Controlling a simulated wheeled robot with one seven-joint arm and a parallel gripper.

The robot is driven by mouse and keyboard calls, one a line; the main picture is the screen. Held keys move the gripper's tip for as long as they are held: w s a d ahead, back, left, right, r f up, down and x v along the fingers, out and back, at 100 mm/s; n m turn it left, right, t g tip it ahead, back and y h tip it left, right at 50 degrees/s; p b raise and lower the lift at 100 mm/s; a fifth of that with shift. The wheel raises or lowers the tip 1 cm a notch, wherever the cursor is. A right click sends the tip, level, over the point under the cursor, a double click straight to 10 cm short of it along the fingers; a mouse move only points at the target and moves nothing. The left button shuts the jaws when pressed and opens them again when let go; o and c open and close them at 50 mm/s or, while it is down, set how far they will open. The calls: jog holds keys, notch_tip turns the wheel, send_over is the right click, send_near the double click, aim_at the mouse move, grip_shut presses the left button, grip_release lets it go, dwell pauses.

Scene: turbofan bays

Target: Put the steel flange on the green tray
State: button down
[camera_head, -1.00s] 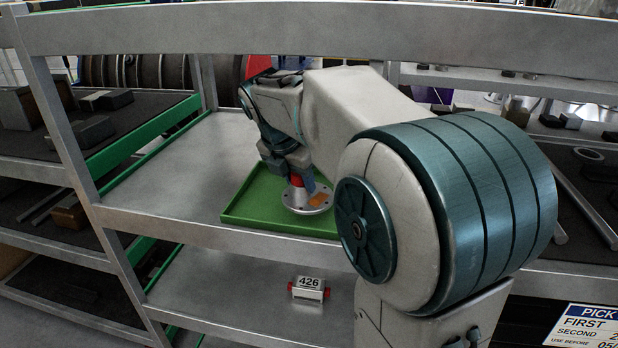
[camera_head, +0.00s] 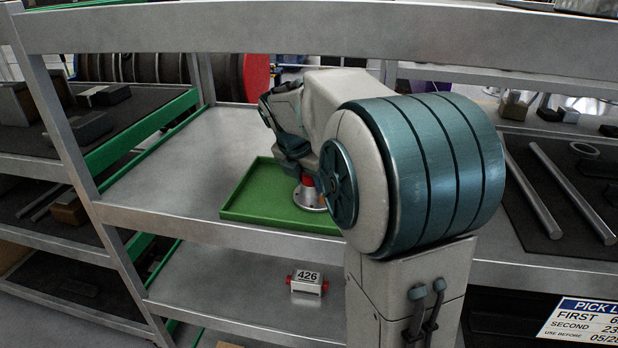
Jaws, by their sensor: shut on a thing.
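The steel flange (camera_head: 309,203) is a round silvery disc at the right part of the green tray (camera_head: 248,207). Its right side is hidden behind my arm. My gripper (camera_head: 308,184) points down over the flange and is shut on it, with a red part showing between the jaws and the disc. The flange is within the tray's outline; whether it touches the tray floor I cannot tell. The tray lies on the middle metal shelf, and its right end is hidden by my arm.
A metal rail (camera_head: 300,32) crosses above my arm. The shelf left of the tray (camera_head: 160,192) is bare. A white block marked 426 (camera_head: 307,282) with red ends sits on the shelf below. Two steel rods (camera_head: 532,190) lie on a dark mat at the right.

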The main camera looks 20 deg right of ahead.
jog(key=c, duration=0.9)
grip_release()
jog(key=shift+f, duration=0.15)
jog(key=shift+r, duration=0.3)
jog(key=v, duration=0.2)
jog(key=shift+a+r, duration=0.15)
jog(key=shift+r, duration=0.1)
jog(key=s+a, duration=0.2)
jog(key=a, duration=0.1)
jog(key=s+a+b, duration=0.1)
jog(key=s+a, duration=0.1)
jog(key=a, duration=0.1)
jog(key=s+a+b, duration=0.1)
jog(key=s+a, duration=0.2)
jog(key=a, duration=0.1)
jog(key=shift+r, duration=0.1)
